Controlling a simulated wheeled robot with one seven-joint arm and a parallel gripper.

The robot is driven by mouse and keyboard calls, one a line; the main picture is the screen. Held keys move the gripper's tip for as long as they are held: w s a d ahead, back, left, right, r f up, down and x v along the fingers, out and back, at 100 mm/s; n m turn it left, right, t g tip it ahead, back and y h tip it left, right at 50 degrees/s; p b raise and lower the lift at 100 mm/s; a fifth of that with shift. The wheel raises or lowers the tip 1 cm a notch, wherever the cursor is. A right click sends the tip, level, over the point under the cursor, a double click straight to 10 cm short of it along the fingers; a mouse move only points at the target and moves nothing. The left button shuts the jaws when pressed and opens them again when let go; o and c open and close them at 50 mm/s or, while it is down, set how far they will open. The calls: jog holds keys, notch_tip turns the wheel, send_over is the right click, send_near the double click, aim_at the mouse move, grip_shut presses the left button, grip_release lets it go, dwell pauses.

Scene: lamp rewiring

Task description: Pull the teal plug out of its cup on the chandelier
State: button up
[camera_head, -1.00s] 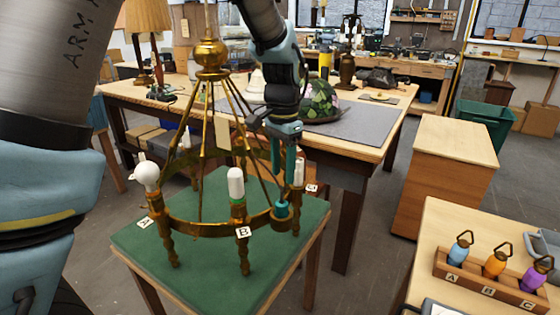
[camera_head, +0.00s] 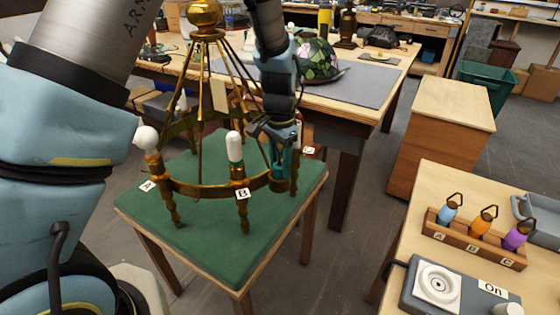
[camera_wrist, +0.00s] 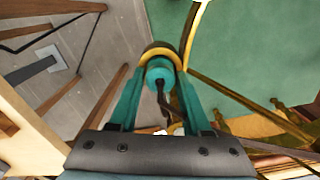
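The brass chandelier (camera_head: 205,190) stands on a green-topped table, with letter tags A, B and C around its ring. The teal plug (camera_wrist: 160,73) sits in its brass cup (camera_wrist: 164,51) on the ring, with a dark cord rising from it. In the head view, the plug's place is on the ring's right side, between tags B and C, mostly hidden by my fingers. My gripper (camera_wrist: 161,82) points down with its teal fingers apart, one on each side of the plug. The fingertips are close to the plug; I cannot make out firm contact.
Brass stays rise close beside my arm. At the right, a wooden rack (camera_head: 470,240) holds blue, orange and purple plugs, behind a grey switch box (camera_head: 455,288).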

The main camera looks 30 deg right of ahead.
aim_at(280, 164)
grip_shut()
jog(key=shift+r, duration=0.15)
jog(key=shift+r+p, duration=1.7)
jog(key=shift+r, duration=0.45)
